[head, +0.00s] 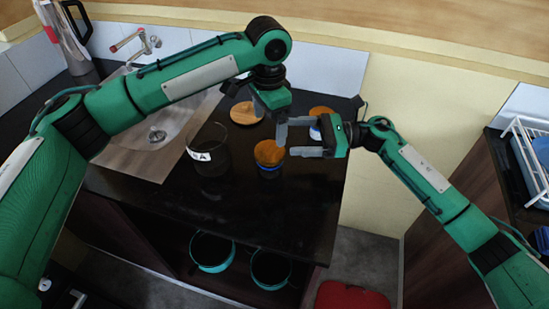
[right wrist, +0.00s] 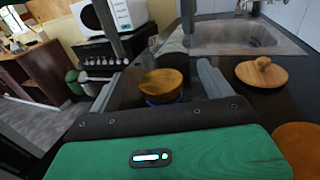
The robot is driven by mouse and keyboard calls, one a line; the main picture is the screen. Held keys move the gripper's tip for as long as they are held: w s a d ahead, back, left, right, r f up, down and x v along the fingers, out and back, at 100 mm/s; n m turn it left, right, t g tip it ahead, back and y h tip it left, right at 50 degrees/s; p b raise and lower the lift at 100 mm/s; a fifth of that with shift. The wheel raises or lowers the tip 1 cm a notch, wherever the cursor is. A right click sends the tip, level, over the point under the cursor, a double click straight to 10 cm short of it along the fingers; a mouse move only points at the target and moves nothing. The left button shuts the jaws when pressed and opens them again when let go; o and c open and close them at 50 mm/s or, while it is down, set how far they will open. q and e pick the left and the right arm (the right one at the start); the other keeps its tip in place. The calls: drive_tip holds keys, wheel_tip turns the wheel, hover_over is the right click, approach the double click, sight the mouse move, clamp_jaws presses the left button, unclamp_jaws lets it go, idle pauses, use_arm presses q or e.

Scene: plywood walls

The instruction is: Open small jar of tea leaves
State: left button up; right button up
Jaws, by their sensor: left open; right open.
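The small jar (head: 269,168) stands on the dark counter, with a round wooden lid (head: 269,153) on top and a blue band below it. In the right wrist view the same lid (right wrist: 162,84) sits between my right fingers, with space on both sides. My right gripper (head: 287,143) is open, just to the right of the jar, fingers pointing left. My left gripper (head: 268,116) is open and empty above and behind the jar, pointing down. Two grey upright bars at the top of the right wrist view appear to be its fingers. The jar's contents are hidden.
A larger dark glass jar labelled "TEA" (head: 208,158) stands left of the small jar. A knobbed wooden lid (head: 244,113) lies behind. Another wooden-lidded jar (head: 318,132) is partly hidden behind my right gripper. A sink (head: 150,130) is left. The counter's front is clear.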

use_arm(q)
drive_tip(key=shift+s+r, duration=0.1)
drive_tip(key=shift+s, duration=0.3)
use_arm(e)
approach(269, 159)
drive_tip(key=w+a+f, duration=0.2)
drive_tip(key=shift+w+a+f, duration=0.2)
drive_tip(key=shift+w+f, duration=0.05)
drive_tip(key=shift+w, duration=0.15)
use_arm(q)
drive_tip(key=shift+a, duration=0.1)
use_arm(e)
drive_tip(key=a, duration=0.6)
drive_tip(key=shift+a+f, duration=0.2)
drive_tip(key=shift+f, duration=0.1)
drive_tip(key=shift+a, duration=0.5)
